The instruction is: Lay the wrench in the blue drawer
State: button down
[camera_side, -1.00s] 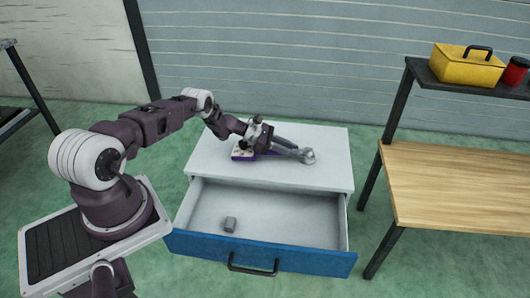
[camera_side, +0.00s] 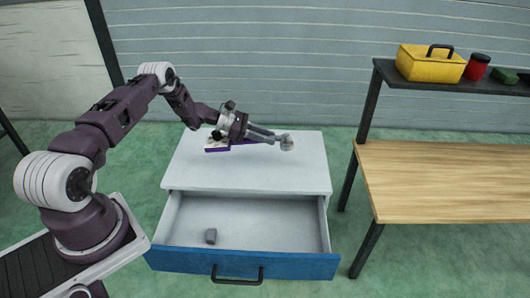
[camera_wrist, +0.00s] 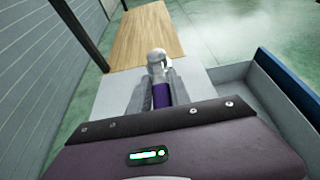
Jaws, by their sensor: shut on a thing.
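My gripper (camera_side: 268,135) is shut on a grey wrench (camera_side: 287,144), and holds it over the top of the white cabinet (camera_side: 250,178). The wrench's rounded head sticks out beyond the fingertips, to the right in the side view. In the wrist view the wrench head (camera_wrist: 156,59) shows ahead of the fingers, with a purple part (camera_wrist: 161,95) between them. The blue-fronted drawer (camera_side: 300,265) below is pulled open. A small grey block (camera_side: 211,236) lies on its floor at the left; the rest is bare.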

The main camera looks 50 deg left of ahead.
jog(key=r, duration=0.6)
jog(key=shift+s+d+r, duration=0.1)
jog(key=shift+d+r, duration=0.1)
jog(key=shift+r, duration=0.1)
jog(key=s+d, duration=0.7)
jog(key=d, duration=0.2)
send_over(260, 236)
jog(key=s+d, duration=0.1)
jog(key=shift+g+y, duration=0.6)
jog(key=f, duration=3)
jog(key=shift+s+d+f, duration=0.2)
jog(key=shift+f, duration=0.15)
jog(key=shift+f, duration=0.15)
jog(key=c, duration=1.2)
grip_release()
